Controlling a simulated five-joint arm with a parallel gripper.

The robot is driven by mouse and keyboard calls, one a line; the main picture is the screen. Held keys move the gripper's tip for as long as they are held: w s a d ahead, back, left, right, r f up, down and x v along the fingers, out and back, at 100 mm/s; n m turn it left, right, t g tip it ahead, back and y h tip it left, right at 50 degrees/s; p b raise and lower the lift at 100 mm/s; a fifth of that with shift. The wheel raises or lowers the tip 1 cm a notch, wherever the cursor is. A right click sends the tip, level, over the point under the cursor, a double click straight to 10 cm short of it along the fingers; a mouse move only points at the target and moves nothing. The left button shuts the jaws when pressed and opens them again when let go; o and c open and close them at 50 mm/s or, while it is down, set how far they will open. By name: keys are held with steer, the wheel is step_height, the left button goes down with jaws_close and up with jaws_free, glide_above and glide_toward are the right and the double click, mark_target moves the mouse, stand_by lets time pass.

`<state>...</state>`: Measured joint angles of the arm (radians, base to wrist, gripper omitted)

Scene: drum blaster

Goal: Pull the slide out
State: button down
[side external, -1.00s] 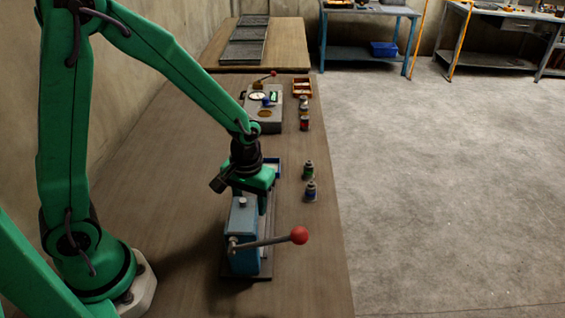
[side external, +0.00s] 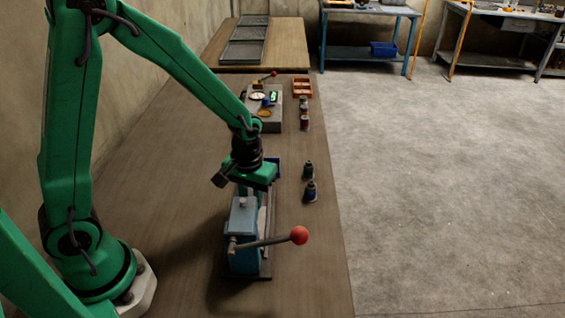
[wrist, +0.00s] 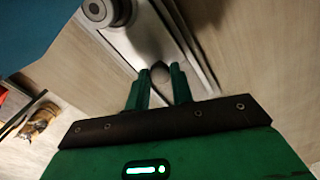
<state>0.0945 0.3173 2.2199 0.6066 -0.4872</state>
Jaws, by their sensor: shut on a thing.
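The blue press (side external: 243,250) stands upright on a dark base plate and has a lever with a red ball (side external: 299,235). The pale metal slide (wrist: 133,47) runs under the press in the wrist view, with a round silver cylinder (wrist: 100,10) above it. My gripper (wrist: 160,78) is shut on a small round knob (wrist: 160,70) on the slide. In the side view my gripper (side external: 255,190) is low behind the press, which partly hides its fingers.
Two small bottles (side external: 309,182) stand to the right near the table edge. A blue-rimmed tray (side external: 278,167) is partly hidden behind my gripper. A grey fixture (side external: 265,120), more bottles (side external: 304,115) and an orange tray (side external: 302,88) are farther back. The left tabletop is clear.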

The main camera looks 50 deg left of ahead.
steer(key=w+a, duration=0.7)
steer(key=c, duration=1.2)
jaws_free()
steer(key=shift+s+d, duration=0.1)
step_height(320, 180, up, 8)
